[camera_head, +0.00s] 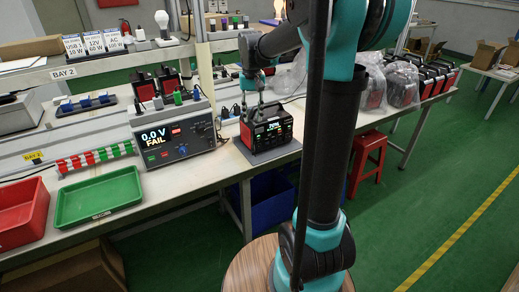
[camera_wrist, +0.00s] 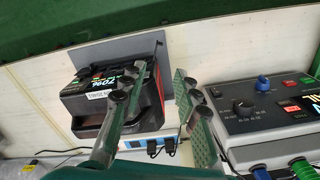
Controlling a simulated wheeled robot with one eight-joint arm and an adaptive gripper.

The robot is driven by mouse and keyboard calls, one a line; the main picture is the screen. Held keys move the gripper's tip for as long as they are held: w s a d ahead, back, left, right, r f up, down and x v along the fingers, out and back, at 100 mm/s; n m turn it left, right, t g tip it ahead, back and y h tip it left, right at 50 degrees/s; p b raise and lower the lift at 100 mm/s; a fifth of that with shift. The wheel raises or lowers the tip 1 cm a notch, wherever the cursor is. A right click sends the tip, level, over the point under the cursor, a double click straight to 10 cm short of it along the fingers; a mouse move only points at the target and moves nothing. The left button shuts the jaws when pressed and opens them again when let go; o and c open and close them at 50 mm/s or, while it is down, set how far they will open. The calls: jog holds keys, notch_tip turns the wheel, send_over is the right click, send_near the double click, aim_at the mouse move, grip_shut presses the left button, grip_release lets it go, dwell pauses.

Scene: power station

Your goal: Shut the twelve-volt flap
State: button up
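The power station (camera_head: 267,130), a black box with red sides and a lit display, stands on a grey mat at the bench's front edge. My gripper (camera_head: 251,112) is over the left part of the power station. In the wrist view my gripper (camera_wrist: 160,68) has its fingers apart, with nothing between them. One finger overlaps the power station in the picture; contact cannot be told.
A tester (camera_head: 174,136) reading "0.0 V FAIL" stands left of the power station. A green tray (camera_head: 98,196) and red bin (camera_head: 22,213) lie farther left. Bagged units (camera_head: 402,84) stand to the right. Cables (camera_wrist: 165,143) lie behind the power station.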

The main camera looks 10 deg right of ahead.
send_near(253, 149)
jog(key=s+f, duration=0.1)
jog(key=f, duration=0.1)
jog(key=s+f, duration=0.1)
jog(key=f, duration=0.1)
jog(key=s+f, duration=0.1)
jog(key=f, duration=0.2)
jog(key=shift+s+a, duration=0.3)
jog(key=shift+s, duration=0.1)
grip_shut()
